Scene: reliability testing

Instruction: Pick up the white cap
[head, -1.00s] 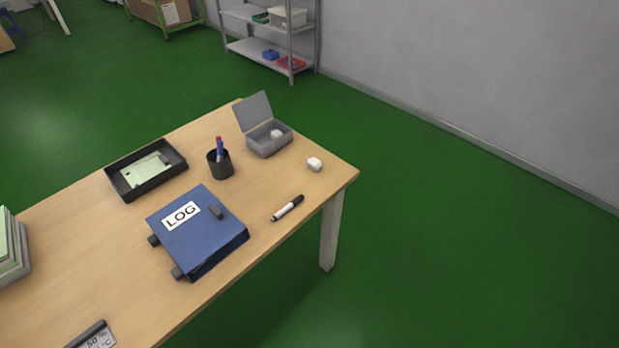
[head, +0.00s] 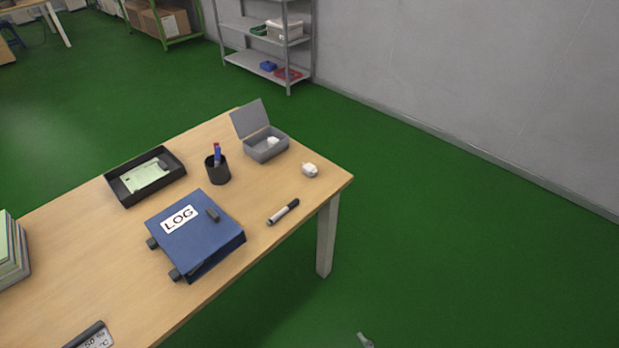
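A small white cap-like piece (head: 310,170) lies on the wooden table near its right corner. Another small white piece (head: 272,141) sits inside the open grey box (head: 267,151) to its left; I cannot tell from the shapes which one is the cap. A small grey tip (head: 366,341) at the bottom edge looks like part of my gripper. It is over the green floor, right of the table and well apart from both white pieces. The rest of the gripper is out of frame, so its opening is hidden.
A black and white marker (head: 283,212), a blue LOG binder (head: 195,235), a black pen cup (head: 217,171) and a black tray (head: 146,177) are on the table (head: 100,255). The box lid (head: 249,118) stands up. Floor right of the table is clear.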

